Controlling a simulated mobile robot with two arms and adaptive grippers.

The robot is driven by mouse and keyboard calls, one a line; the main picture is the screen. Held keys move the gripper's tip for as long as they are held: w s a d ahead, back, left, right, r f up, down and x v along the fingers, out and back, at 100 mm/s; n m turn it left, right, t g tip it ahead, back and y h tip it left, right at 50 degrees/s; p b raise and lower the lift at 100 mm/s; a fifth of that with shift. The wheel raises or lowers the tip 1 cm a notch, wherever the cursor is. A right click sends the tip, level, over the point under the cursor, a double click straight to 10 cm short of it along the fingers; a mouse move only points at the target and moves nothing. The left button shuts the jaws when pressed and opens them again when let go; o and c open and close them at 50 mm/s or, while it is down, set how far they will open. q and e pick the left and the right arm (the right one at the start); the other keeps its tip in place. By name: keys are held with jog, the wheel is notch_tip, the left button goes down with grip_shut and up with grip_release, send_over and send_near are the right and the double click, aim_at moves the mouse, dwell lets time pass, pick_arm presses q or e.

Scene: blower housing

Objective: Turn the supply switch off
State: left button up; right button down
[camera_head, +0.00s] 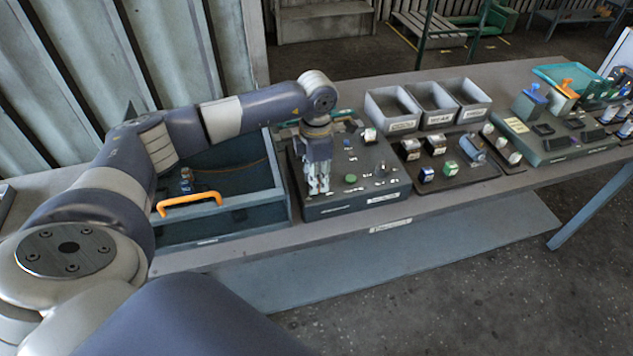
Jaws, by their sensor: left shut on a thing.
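A dark control panel box (358,204) stands on the bench in the middle of the view, with several small knobs, buttons and labels on its sloped top. My left gripper (318,188) points down at the left part of this panel. Its fingers are shut on a small part there, which seems to be the supply switch; the fingers hide it, so its position cannot be read. A green button (350,178) sits just right of the fingers. My right gripper is not in view.
A blue-grey open box with an orange handle (190,200) stands left of the panel. Grey bins (436,110) stand behind right. Trays with small parts (450,165) and a green-grey board (560,150) lie right. The bench's front edge is close.

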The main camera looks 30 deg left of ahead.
pick_arm(q)
jog(key=n+b, duration=0.2)
jog(key=n, duration=0.2)
jog(key=shift+n, duration=0.4)
jog(key=n+b, duration=0.1)
jog(key=n, duration=0.3)
jog(key=shift+n+b, duration=0.3)
jog(key=o, duration=1.1)
jog(key=shift+c, duration=0.2)
jog(key=shift+r, duration=0.1)
notch_tip(320, 180, up, 12)
jog(key=shift+f, duration=0.1)
